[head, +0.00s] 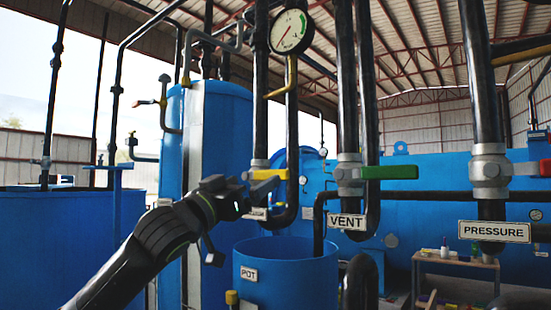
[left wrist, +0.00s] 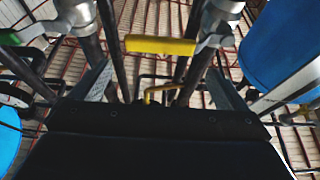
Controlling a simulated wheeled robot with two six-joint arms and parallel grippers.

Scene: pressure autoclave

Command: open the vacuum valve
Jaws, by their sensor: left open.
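A yellow valve handle (head: 270,174) sits level on a dark vertical pipe, left of the VENT valve. The small label (head: 256,213) under it is partly hidden by my gripper, and I cannot read it. My left gripper (head: 241,196) is just left of and slightly below this handle. In the left wrist view, the yellow handle (left wrist: 160,46) lies crosswise ahead of my left gripper (left wrist: 165,85), beyond the spread fingers. The fingers are open and hold nothing. I cannot tell whether any part of the gripper touches the valve. My right gripper is not in view.
The VENT valve (head: 349,172) has a green handle (head: 390,172), and the PRESSURE valve (head: 490,172) has a red one. A round gauge (head: 290,32) hangs above. An open blue pot (head: 285,272) stands below. Vertical pipes crowd this area.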

